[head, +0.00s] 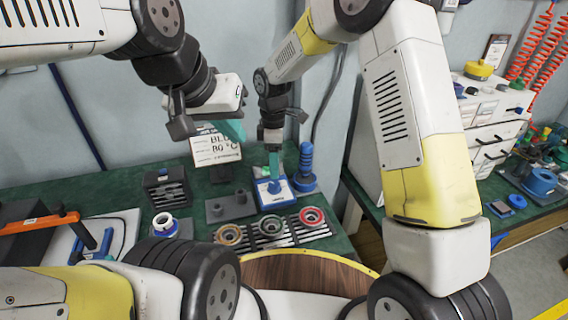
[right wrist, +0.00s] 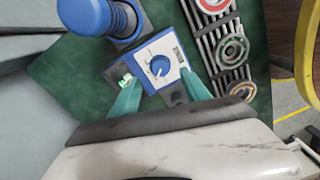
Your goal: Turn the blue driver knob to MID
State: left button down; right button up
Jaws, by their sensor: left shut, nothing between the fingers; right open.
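The blue driver knob (right wrist: 160,66) sits on the white face of a small blue-edged box (right wrist: 143,50). A short white pointer mark shows on the knob, but the scale marks are too small to read. In the head view the box (head: 272,202) stands on the green bench and the knob is largely hidden by my right gripper (head: 273,162). My right gripper (right wrist: 160,94) is open, pointing down, with its teal fingers on either side of the box's near part; I cannot tell whether they touch it. My left gripper (head: 234,130) is shut and empty, raised in front of a sign.
A blue ribbed post (head: 305,166) stands close beside the box. A slatted rack (head: 292,235) with coloured rings lies in front. A grey block (head: 230,207), a white-and-blue ring piece (head: 165,225) and a black holder (head: 167,187) stand to the left. The sign (head: 215,148) is behind.

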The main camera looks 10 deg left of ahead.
aim_at(275, 183)
notch_tip(275, 183, down, 6)
jog(key=shift+s+f, duration=0.15)
jog(key=shift+f, duration=0.1)
grip_shut()
dwell(0.3)
